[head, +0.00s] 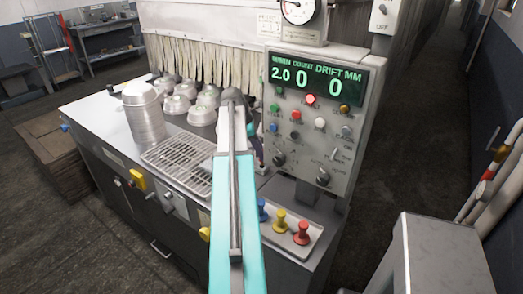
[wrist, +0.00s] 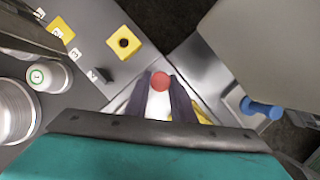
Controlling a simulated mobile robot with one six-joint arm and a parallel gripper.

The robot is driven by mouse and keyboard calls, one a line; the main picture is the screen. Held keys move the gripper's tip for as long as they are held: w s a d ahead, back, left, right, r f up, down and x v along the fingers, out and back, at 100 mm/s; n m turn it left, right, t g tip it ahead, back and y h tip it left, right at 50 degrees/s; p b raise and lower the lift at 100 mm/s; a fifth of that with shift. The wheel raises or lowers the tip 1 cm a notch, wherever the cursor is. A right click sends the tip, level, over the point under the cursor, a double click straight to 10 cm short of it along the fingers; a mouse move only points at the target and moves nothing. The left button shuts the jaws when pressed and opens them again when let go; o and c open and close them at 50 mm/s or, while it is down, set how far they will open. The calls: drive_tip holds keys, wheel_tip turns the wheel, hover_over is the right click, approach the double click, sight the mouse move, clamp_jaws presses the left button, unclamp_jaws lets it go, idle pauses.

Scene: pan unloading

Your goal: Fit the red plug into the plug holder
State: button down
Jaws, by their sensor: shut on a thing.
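My gripper (wrist: 162,92) points away from the wrist camera, with its dark fingers closing on a round red piece, the red plug (wrist: 160,80). Its red end shows between the fingertips, with a pale patch below it. A yellow square block with a dark round opening (wrist: 123,42) lies up and left of the fingers, apart from them; I cannot tell whether it is the plug holder. In the head view my teal arm hides most of the gripper. A separate red knobbed piece (head: 302,232) stands on a pale tray at the front right.
Blue (head: 262,210) and yellow (head: 280,220) knobbed pieces stand beside the red one. A control panel (head: 315,125) rises right of my arm. Domed pans (head: 203,115), a lidded canister (head: 143,112) and a wire rack (head: 180,160) occupy the bench to the left.

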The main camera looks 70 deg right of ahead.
drive_tip(key=shift+f, duration=1.45)
idle(1.7)
drive_tip(key=c, duration=1.4)
unclamp_jaws()
drive_tip(key=shift+c, duration=0.2)
drive_tip(key=b+v, duration=0.3)
drive_tip(key=v, duration=1)
drive_tip(key=shift+r, duration=0.45)
drive_tip(key=shift+w+a, duration=0.1)
drive_tip(key=shift+w, duration=0.05)
